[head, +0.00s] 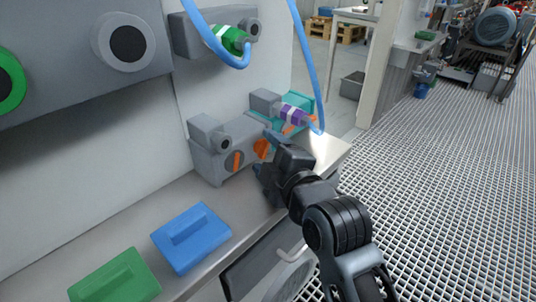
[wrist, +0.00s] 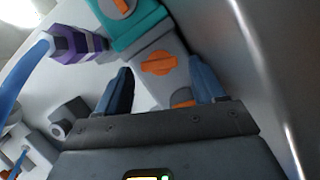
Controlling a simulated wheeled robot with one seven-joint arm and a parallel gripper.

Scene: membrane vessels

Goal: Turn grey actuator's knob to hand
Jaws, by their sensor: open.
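The grey actuator (head: 207,165) sits on the bench against the pale wall in the head view, with two orange knobs on its front. The left knob (head: 237,160) is in clear view; the right knob (head: 262,148) is close to my fingers. My gripper (head: 266,154) is open in front of the actuator's right part. In the wrist view, one orange knob (wrist: 158,63) shows between and beyond the fingertips of my open gripper (wrist: 162,76). A second orange knob (wrist: 183,98) is partly hidden lower down. I cannot tell whether the fingers touch anything.
A teal actuator (head: 292,100) stands just beyond, with a purple-banded connector (head: 292,115) and blue hose (head: 305,60) near my gripper. A green-banded connector (head: 226,38) hangs above. Blue (head: 190,238) and green (head: 115,278) blocks lie on the bench at front left.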

